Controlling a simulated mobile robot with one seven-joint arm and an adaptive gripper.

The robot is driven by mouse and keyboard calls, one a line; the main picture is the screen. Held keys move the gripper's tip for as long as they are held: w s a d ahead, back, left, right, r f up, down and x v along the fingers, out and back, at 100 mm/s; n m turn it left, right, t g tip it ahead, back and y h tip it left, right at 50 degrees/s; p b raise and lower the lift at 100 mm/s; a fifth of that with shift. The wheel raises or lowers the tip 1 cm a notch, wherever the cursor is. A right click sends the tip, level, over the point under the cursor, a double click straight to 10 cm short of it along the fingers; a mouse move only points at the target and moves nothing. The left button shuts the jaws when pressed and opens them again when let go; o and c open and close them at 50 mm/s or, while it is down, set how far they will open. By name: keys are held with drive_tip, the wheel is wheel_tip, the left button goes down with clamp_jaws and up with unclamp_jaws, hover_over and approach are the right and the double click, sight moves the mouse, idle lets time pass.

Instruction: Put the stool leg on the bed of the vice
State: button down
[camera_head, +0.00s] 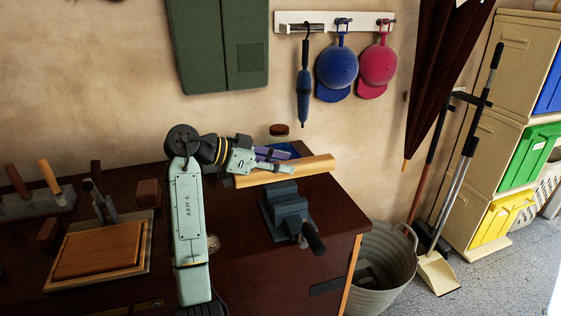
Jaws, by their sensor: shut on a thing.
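The stool leg (316,165) is a long pale wooden bar, lying roughly level across the picture behind or above the vice. My gripper (282,167) is shut on it near its middle and hides part of it. The vice (287,211) is a dark blue-grey block with a dark handle at its front right, near the right end of the workbench. From this view I cannot tell whether the leg touches the vice or hangs above it.
A blue tray (289,149) and a small brown round object (279,129) are behind the leg. A wooden board (97,251) and tools stand on the left of the workbench (265,285). A metal bucket (385,250) stands right of the bench.

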sight(234, 176)
drive_tip(key=shift+f+b, duration=1.7)
drive_tip(key=shift+f, duration=1.3)
drive_tip(key=c, duration=1.1)
unclamp_jaws()
drive_tip(key=shift+o, duration=0.2)
drive_tip(key=shift+o, duration=1.2)
drive_tip(key=v, duration=1.2)
